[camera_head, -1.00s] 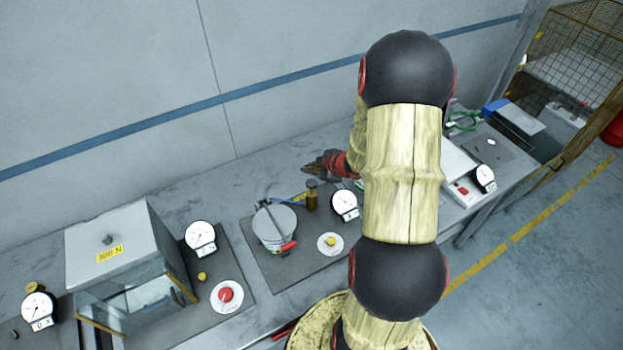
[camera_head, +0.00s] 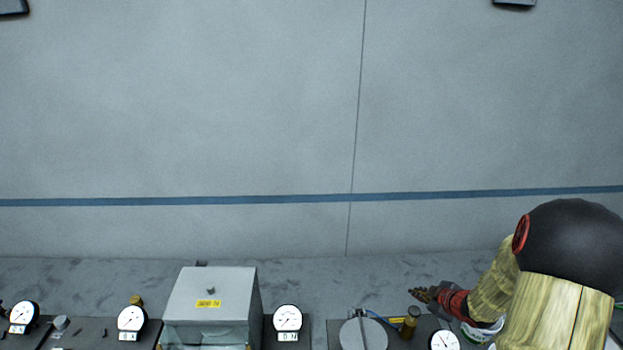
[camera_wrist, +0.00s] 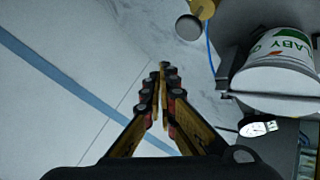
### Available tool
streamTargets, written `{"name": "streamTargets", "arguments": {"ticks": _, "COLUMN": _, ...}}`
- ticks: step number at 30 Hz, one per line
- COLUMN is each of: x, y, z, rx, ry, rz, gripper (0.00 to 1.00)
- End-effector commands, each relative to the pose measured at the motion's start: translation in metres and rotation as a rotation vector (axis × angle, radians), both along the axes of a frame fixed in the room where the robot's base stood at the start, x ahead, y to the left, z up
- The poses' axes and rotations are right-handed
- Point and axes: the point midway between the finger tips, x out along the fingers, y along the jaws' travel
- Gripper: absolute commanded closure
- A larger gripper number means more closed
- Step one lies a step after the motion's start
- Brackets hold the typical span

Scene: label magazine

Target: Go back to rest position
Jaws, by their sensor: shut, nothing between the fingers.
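My gripper (camera_head: 424,294) is at the right in the head view, above the back of the bench near the wall. In the wrist view its two fingers (camera_wrist: 162,92) meet at the tips, shut with nothing between them. My arm, in tan sleeves with black joints, fills the lower right of the head view. In the head view, a grey lidded pot (camera_head: 362,334) stands left of my gripper, and a small brass-coloured cylinder (camera_head: 409,326) is just below it. No contact with either shows.
A grey box with a yellow label (camera_head: 210,290) stands on the bench further left, with a dial gauge (camera_head: 287,318) beside it. In the wrist view a white labelled container (camera_wrist: 280,72) is at the right. The bench's back strip (camera_head: 320,275) is clear.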

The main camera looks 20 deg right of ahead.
Motion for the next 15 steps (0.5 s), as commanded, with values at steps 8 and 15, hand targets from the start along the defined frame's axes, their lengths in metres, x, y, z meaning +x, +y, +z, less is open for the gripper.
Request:
{"name": "streamTargets", "arguments": {"ticks": 8, "x": -0.044, "y": -0.031, "z": -0.033, "rx": 0.01, "ry": 0.174, "rz": -0.214, "gripper": 1.0}}
{"name": "streamTargets", "arguments": {"ticks": 15, "x": -0.131, "y": -0.051, "z": -0.024, "rx": 0.048, "ry": 0.4, "rz": -0.663, "gripper": 1.0}}
